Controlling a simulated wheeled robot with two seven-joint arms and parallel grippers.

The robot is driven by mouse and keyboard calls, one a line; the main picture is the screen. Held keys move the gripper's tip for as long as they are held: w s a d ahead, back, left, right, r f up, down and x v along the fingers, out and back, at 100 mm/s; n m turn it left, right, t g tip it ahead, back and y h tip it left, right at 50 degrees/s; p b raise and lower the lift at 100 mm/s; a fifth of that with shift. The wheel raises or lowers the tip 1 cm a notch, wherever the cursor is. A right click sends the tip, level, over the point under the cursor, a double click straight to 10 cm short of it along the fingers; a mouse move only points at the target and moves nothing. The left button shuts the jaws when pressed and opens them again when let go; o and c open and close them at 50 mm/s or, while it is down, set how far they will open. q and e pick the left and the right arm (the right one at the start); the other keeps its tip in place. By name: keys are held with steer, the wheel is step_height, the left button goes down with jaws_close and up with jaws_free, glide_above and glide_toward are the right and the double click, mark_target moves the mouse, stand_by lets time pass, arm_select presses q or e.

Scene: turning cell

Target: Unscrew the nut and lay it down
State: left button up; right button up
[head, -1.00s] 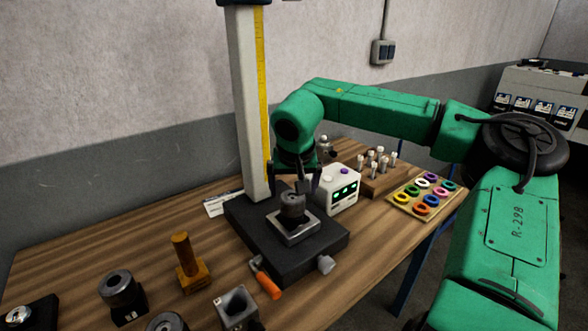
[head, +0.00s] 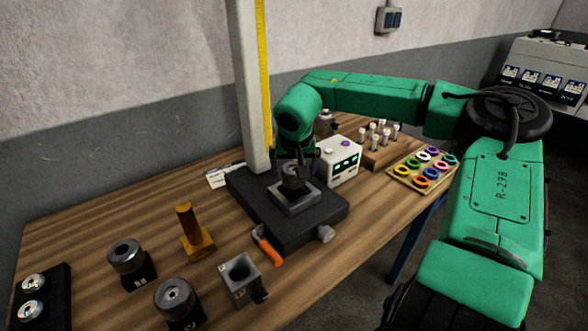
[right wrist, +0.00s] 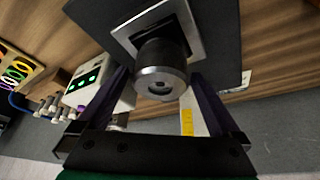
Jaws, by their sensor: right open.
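The nut (head: 293,180) is a dark, round metal piece on the square metal plate (head: 296,205) of the black-based stand. In the right wrist view the nut (right wrist: 162,68) shows its grey end face with a dark hole in the middle. My right gripper (head: 296,164) is over the plate at the nut, partly hiding it. In the right wrist view its open fingers (right wrist: 161,78) lie on either side of the nut, with gaps showing. Whether the thread beneath is engaged is hidden. My left gripper is not in view.
A white box with green displays (head: 340,162) stands close right of the stand. The column (head: 250,90) rises behind. An orange-handled tool (head: 268,248), a brass-coloured post (head: 190,230) and a grey square holder (head: 240,277) are in front. Bare wood (head: 110,222) lies at the left.

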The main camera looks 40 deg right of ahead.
steer(key=b+v, duration=0.1)
steer(key=v, duration=1.3)
steer(key=shift+s+r+b, duration=0.15)
steer(key=shift+r+b, duration=0.15)
steer(key=shift+b, duration=0.1)
steer(key=shift+a, duration=0.1)
